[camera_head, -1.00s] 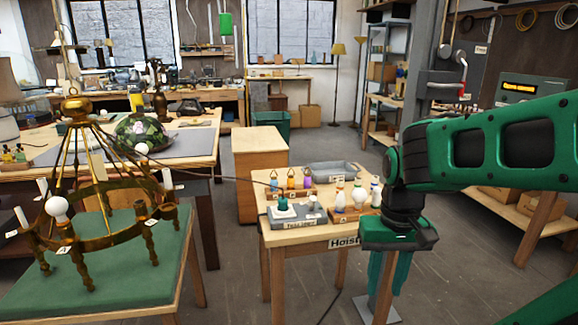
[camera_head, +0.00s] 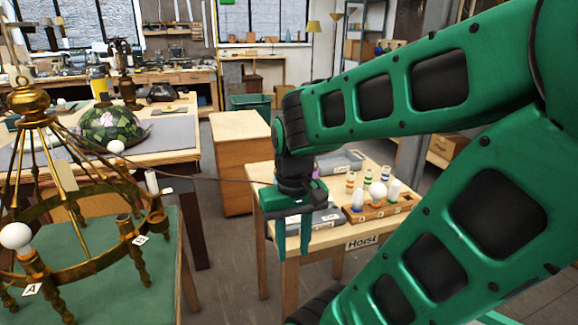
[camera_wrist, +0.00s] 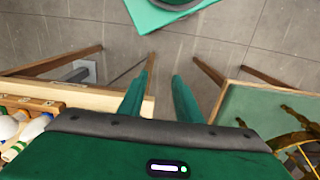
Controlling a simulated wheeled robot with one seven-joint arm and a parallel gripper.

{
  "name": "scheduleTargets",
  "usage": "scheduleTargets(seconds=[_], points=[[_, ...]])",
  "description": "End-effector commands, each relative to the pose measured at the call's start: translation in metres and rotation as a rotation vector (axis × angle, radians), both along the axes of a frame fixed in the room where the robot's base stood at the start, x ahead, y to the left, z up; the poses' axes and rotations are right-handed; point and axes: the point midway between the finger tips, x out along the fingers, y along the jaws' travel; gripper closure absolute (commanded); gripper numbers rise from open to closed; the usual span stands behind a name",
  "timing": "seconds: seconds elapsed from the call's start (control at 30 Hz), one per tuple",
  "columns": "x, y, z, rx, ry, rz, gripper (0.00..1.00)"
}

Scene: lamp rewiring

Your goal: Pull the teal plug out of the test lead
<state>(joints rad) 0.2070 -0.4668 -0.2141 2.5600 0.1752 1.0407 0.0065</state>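The teal plug is hidden in both current views; in the head view my gripper (camera_head: 293,252) is in front of where it stood. The grey test lead block (camera_head: 327,217) shows only in part, to the right of my gripper on the small table. My gripper points down at the table's near left edge. Its two green fingers are apart with nothing between them. In the wrist view my gripper (camera_wrist: 163,70) is also open, with bare floor between the fingers and the tabletop (camera_wrist: 105,98) to the left.
A wooden rack (camera_head: 379,208) with bulbs stands right of the block. A grey tray (camera_head: 340,162) lies at the table's back. A brass chandelier (camera_head: 85,262) stands on a green-topped table (camera_head: 185,262) at left. A thin dark cable (camera_head: 215,179) runs from it toward my gripper.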

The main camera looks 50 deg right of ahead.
Motion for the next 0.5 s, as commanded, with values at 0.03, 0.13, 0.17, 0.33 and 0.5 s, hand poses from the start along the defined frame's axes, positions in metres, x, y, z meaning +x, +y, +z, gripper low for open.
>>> scheduleTargets(seconds=[0.03,0.13,0.17,0.33,0.5], points=[[0.0,0.0,0.0,0.0,0.0,0.0,0.69],[0.0,0.0,0.0,0.0,0.0,0.0,0.69],[0.0,0.0,0.0,0.0,0.0,0.0,0.69],[-0.008,-0.002,0.008,0.004,-0.017,-0.039,0.51],[0.021,-0.011,0.024,0.033,-0.023,-0.251,0.51]])
